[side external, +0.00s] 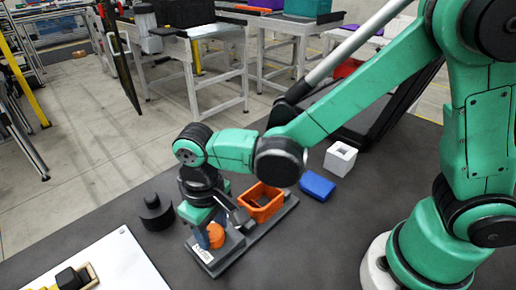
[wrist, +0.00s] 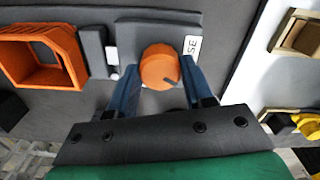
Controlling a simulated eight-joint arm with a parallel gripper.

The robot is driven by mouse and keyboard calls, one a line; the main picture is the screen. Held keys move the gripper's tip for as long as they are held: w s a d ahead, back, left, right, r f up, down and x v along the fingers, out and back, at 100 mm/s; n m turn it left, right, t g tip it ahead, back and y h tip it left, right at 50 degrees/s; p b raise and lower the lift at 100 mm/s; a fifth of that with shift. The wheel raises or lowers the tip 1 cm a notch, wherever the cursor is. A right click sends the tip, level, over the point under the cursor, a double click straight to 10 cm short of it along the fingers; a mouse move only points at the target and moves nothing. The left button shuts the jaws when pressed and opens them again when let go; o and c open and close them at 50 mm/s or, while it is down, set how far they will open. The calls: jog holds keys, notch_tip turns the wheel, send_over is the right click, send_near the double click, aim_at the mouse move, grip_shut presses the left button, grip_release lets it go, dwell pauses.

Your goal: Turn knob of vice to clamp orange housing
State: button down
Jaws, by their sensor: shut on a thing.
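The vice (side external: 222,254) is a grey fixture on the dark table, with an orange knob (side external: 215,236) at its near left end. The orange housing (side external: 261,203), an open box, sits on the vice at its far right end. The fingertips are partly hidden by the knob and the gripper body.
A blue block (side external: 317,186) and a white hollow block (side external: 340,159) lie behind the housing. A black round part (side external: 155,212) stands left of the vice. A white board (side external: 105,265) with a wooden fixture (side external: 75,278) is at the lower left.

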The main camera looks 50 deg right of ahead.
aim_at(212, 231)
jog(key=n, duration=0.6)
dwell(0.6)
jog(key=shift+c, duration=1.7)
grip_release()
jog(key=shift+r, duration=2.8)
jog(key=d+r+m+t, duration=0.2)
jog(key=d+m+t, duration=0.1)
jog(key=d, duration=0.5)
jog(key=s+d+r+m+t, duration=0.1)
jog(key=d+m+t, duration=0.3)
jog(key=d, duration=0.4)
jog(key=shift+s+d+r+m, duration=0.15)
jog(key=shift+d+r+m, duration=0.2)
jog(key=shift+r+m, duration=0.45)
